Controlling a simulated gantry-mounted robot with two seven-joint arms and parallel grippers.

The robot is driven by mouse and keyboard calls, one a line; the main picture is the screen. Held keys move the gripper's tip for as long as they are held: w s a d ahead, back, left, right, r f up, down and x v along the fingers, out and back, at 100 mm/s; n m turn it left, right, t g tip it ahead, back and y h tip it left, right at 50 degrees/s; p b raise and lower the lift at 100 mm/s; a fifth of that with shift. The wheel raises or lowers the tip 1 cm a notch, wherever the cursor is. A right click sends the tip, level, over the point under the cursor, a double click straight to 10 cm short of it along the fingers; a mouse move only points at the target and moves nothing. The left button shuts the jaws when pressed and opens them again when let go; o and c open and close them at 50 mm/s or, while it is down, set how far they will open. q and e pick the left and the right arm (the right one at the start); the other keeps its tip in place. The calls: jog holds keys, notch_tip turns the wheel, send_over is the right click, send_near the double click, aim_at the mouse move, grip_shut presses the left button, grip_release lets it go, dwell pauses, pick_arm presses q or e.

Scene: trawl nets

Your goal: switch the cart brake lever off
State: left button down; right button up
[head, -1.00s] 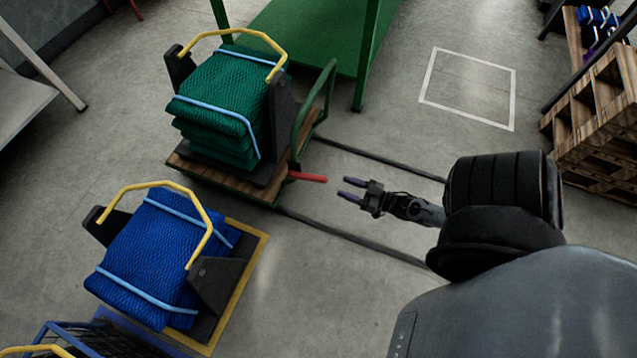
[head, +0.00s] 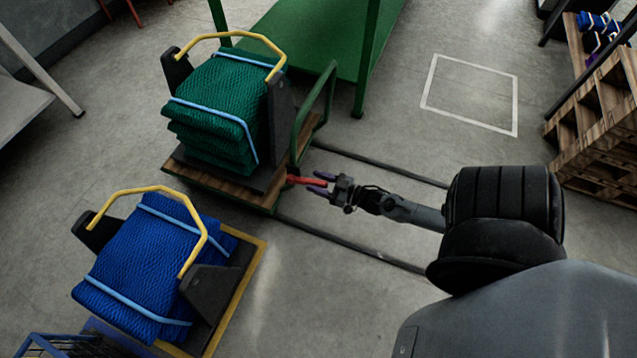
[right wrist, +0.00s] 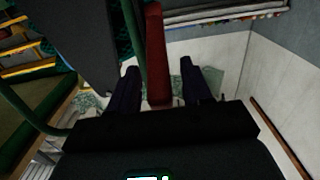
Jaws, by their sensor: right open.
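The red brake lever (head: 305,180) sticks out to the right from the near right corner of the wooden cart (head: 222,180). My right gripper (head: 319,183) is open, with its fingers on either side of the lever's outer end. In the right wrist view, the red lever (right wrist: 156,60) lies between the two dark fingers of the open gripper (right wrist: 158,85), with gaps on both sides. Whether a finger touches it cannot be told. The cart carries a stack of green nets (head: 213,115) in a cradle with a yellow handle. My left gripper is not in view.
Blue nets (head: 150,255) sit in a second cradle on a yellow-edged floor mark at lower left. Two dark floor rails (head: 350,247) run right from the cart. A green frame (head: 368,60) stands behind. Wooden crates (head: 600,125) stand at right. The floor between is clear.

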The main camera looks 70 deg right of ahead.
aim_at(307, 180)
jog(key=shift+c, duration=0.2)
grip_shut()
jog(key=shift+r+p, duration=0.25)
jog(key=shift+p, duration=0.3)
jog(key=w+r+g+p, duration=0.1)
jog(key=g+p, duration=0.1)
jog(key=p, duration=0.4)
jog(key=w+r+g+p, duration=0.1)
jog(key=r+g+p, duration=0.1)
jog(key=p, duration=0.3)
jog(key=w+r+g+p, duration=0.1)
jog(key=g+p, duration=0.1)
jog(key=p, duration=0.4)
jog(key=shift+w+r+p, duration=0.3)
jog(key=shift+w+f+g+p, duration=0.1)
jog(key=shift+w+g+p, duration=0.2)
jog(key=shift+g+p, duration=0.4)
